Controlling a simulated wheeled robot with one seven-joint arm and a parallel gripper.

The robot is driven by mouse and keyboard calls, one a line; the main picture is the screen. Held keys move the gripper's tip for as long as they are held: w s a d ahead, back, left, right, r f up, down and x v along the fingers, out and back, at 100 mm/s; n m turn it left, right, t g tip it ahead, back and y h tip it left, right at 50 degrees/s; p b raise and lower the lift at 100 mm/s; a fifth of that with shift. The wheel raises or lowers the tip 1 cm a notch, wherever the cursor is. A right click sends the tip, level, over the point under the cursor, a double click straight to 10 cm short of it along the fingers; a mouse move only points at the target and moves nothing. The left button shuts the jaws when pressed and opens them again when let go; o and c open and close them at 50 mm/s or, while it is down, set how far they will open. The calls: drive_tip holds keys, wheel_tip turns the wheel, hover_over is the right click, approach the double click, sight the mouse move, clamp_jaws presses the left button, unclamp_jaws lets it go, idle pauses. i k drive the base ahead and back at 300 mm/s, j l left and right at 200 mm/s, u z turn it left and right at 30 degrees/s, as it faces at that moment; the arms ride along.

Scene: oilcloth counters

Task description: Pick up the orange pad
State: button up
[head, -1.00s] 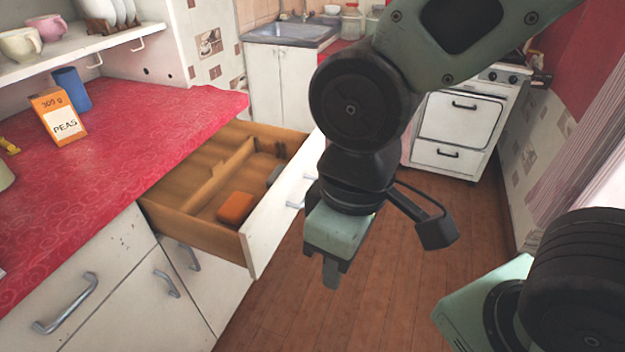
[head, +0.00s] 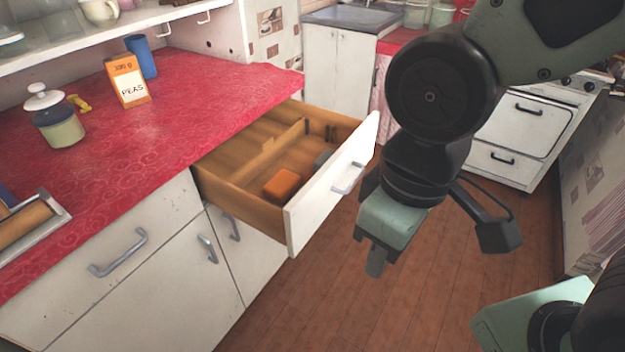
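The orange pad (head: 283,185) is a small block lying on the floor of the open wooden drawer (head: 229,181), close to its white front panel. My gripper (head: 376,262) hangs pointing down over the floor, to the right of the drawer front and apart from it. Its fingers overlap in the head view, so I cannot see whether there is a gap between them. I see nothing held in it.
A grey item (head: 323,158) lies deeper in the drawer, beside a wooden divider. The red counter (head: 205,98) holds a peas box (head: 127,82), a blue cup (head: 141,57) and a lidded jar (head: 58,124). The drawer front (head: 335,190) stands between my gripper and the pad. Wooden floor is clear below.

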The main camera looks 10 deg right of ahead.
sight(281, 186)
drive_tip(key=u, duration=0.35)
drive_tip(key=i+l+u, duration=0.15)
drive_tip(key=l+u, duration=0.3)
drive_tip(key=i+l+u, duration=0.15)
drive_tip(key=l+u, duration=0.25)
drive_tip(key=i+l+u, duration=0.15)
drive_tip(key=l, duration=0.45)
drive_tip(key=l+u, duration=0.2)
drive_tip(key=l, duration=0.45)
